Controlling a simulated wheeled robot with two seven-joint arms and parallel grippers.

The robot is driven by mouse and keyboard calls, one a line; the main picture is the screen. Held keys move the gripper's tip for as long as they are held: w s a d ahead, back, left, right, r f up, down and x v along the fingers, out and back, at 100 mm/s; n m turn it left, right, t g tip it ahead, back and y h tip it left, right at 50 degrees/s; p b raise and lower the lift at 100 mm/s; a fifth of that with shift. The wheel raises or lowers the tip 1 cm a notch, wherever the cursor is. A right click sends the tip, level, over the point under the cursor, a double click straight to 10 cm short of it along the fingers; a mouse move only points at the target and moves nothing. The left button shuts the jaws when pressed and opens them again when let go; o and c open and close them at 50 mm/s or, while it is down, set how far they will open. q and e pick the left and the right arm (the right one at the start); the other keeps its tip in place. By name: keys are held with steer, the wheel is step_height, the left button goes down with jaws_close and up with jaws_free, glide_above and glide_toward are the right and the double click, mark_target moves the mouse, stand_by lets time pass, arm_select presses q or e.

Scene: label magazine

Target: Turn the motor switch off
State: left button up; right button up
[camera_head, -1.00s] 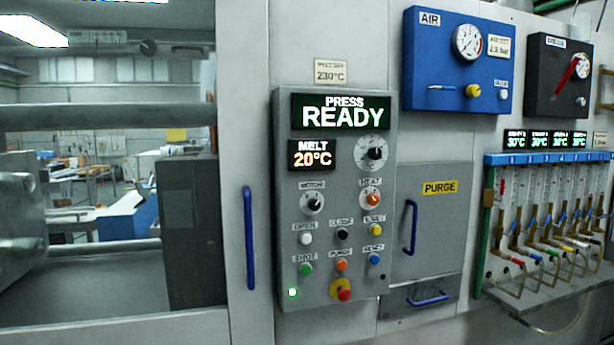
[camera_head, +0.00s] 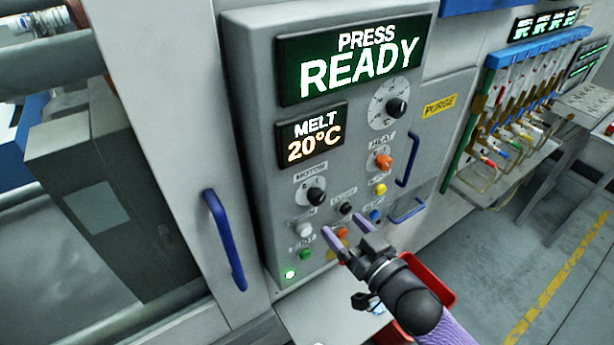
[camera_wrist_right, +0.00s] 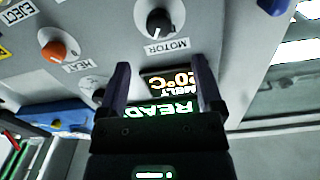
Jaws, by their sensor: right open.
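The motor switch (camera_head: 316,196) is a black knob on a pale round dial, under the MOTOR label on the grey control panel (camera_head: 252,120). In the right wrist view the motor switch (camera_wrist_right: 158,20) shows upside down, with a pale pointer mark towards the MOTOR label. My right gripper (camera_head: 344,226) is open and empty, its purple fingers in front of the lower buttons, below and right of the motor switch. In the wrist view its fingers (camera_wrist_right: 160,70) stand apart, and the knob shows beyond their tips. It is not touching the knob. My left gripper is out of view.
The orange heat knob (camera_head: 383,161) and several coloured buttons sit close around the motor switch. The display (camera_head: 350,60) reads PRESS READY. A blue handle (camera_head: 225,240) stands left of the panel. A red bin (camera_head: 438,272) is below right.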

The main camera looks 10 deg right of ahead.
mark_target(320, 200)
steer(key=x, duration=0.8)
steer(key=shift+w+a+f, duration=0.1)
steer(key=shift+w, duration=0.05)
steer(key=shift+c, duration=0.2)
jaws_close()
